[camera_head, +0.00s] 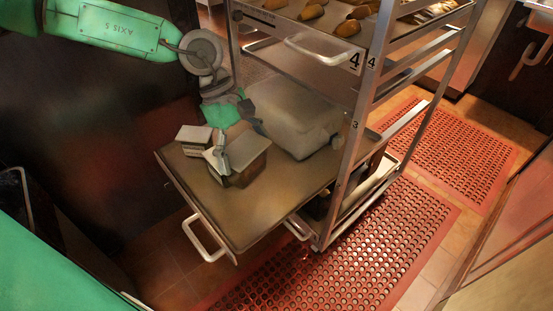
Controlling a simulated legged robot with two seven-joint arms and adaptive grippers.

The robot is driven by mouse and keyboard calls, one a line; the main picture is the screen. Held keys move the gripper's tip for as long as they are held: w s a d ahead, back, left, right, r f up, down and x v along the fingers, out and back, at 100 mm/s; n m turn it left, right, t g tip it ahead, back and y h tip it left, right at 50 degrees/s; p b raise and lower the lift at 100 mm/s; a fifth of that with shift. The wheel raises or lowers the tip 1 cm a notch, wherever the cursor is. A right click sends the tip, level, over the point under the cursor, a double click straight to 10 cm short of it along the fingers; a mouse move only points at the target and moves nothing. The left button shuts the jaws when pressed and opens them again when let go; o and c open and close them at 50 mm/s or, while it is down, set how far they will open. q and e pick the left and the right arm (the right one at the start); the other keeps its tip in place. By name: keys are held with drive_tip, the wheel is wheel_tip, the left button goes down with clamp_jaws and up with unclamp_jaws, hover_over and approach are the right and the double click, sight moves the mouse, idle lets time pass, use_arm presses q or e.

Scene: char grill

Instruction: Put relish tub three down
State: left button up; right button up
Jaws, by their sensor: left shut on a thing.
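The relish tub (240,169), a brown, box-like tub with a pale lid, is in the grip of my left gripper (238,147) over the front part of a pulled-out tray (255,217). The gripper comes down from above, with its fingers at the sides of the lid. I cannot tell whether the tub's base touches the tray or hangs just above it. A similar smaller-looking tub (194,140) stands on the tray just behind and to the left. My right gripper is not in view.
The metal rack (349,150) has an upright close to the right, and a higher tray (308,37) with food overhangs the back. The tray's front and right front are bare.

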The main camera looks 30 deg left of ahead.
use_arm(q)
drive_tip(key=f+n+t+b, duration=0.1)
drive_tip(key=n, duration=0.2)
drive_tip(key=a+n+t+b, duration=0.1)
drive_tip(key=n+b, duration=0.1)
drive_tip(key=n, duration=0.1)
drive_tip(key=w+f+n+t+y+b, duration=0.1)
drive_tip(key=n+b, duration=0.1)
drive_tip(key=n, duration=0.1)
drive_tip(key=shift+a+f+n+t, duration=0.15)
drive_tip(key=shift+f+n+t, duration=0.15)
drive_tip(key=n+y+b, duration=0.1)
drive_tip(key=n, duration=0.1)
drive_tip(key=f+n+t+y+b, duration=0.1)
drive_tip(key=n+b, duration=0.1)
drive_tip(key=n, duration=0.1)
drive_tip(key=n+b, duration=0.1)
drive_tip(key=n, duration=0.2)
drive_tip(key=shift+w+f+t+y+b, duration=0.15)
drive_tip(key=shift+f+t+y+b, duration=0.2)
drive_tip(key=shift+f+t+y, duration=0.05)
drive_tip(key=shift+f+n+y+b, duration=0.15)
drive_tip(key=shift+n+y+b, duration=0.25)
drive_tip(key=shift+n, duration=0.5)
drive_tip(key=shift+f, duration=0.1)
drive_tip(key=shift+n, duration=0.3)
wheel_tip(320, 180, down, 10)
drive_tip(key=b, duration=0.6)
drive_tip(key=o, duration=1.2)
